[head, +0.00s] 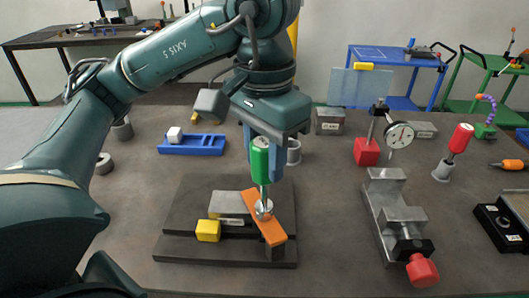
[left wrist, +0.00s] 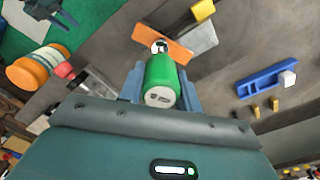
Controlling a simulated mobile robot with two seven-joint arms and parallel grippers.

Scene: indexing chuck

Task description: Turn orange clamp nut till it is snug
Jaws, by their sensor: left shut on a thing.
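My left gripper (head: 262,165) points down and is shut on the green handle of a nut driver (head: 260,158). The left wrist view also shows the green handle (left wrist: 161,80) between the two fingers of the left gripper (left wrist: 160,88). The driver's shaft runs down to the silver nut and washer (head: 264,210) on the orange clamp bar (head: 270,226). The tip appears to be at the nut, but I cannot tell how fully it is seated. The orange bar lies slanted beside a grey block (head: 229,204) on a dark stepped plate (head: 180,221). My right gripper is not in view.
A yellow block (head: 208,231) sits on the plate. A blue tray (head: 191,145) with a white cube lies behind left. A grey vise with a red knob (head: 422,271) stands right, with a dial gauge (head: 400,135) and a red-handled tool (head: 460,139) beyond. The front left table is partly hidden by my arm.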

